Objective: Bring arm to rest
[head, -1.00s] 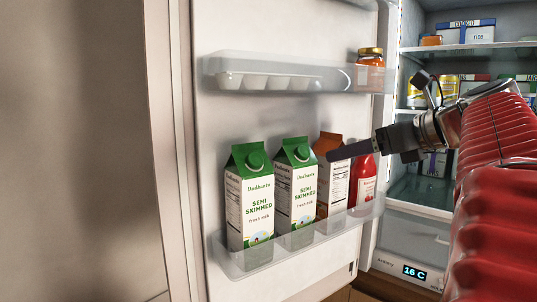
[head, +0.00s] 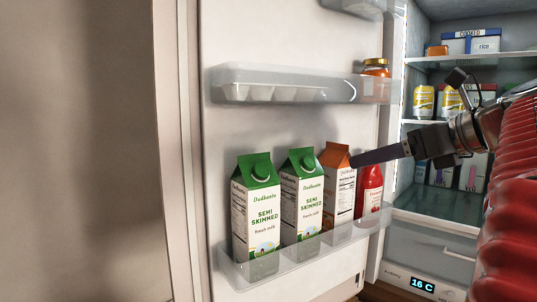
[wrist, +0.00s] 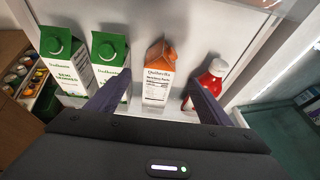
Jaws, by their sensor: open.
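My arm reaches in from the right in the head view, and my gripper (head: 353,161) points left in front of the open fridge door. In the wrist view my gripper (wrist: 155,88) is open, with its two dark fingers spread and nothing held between them. An orange-topped carton (head: 338,190) stands upright in the lower door shelf; in the wrist view it (wrist: 159,75) shows between and beyond the fingers. In the head view the fingertips overlap the carton's right edge; I cannot tell whether they touch it.
Two green milk cartons (head: 256,215) and a red bottle (head: 369,190) share the lower door shelf (head: 290,262). An upper shelf holds a white egg tray (head: 270,85) and a jar (head: 376,68). The fridge interior (head: 440,205) with cans and boxes lies behind my arm.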

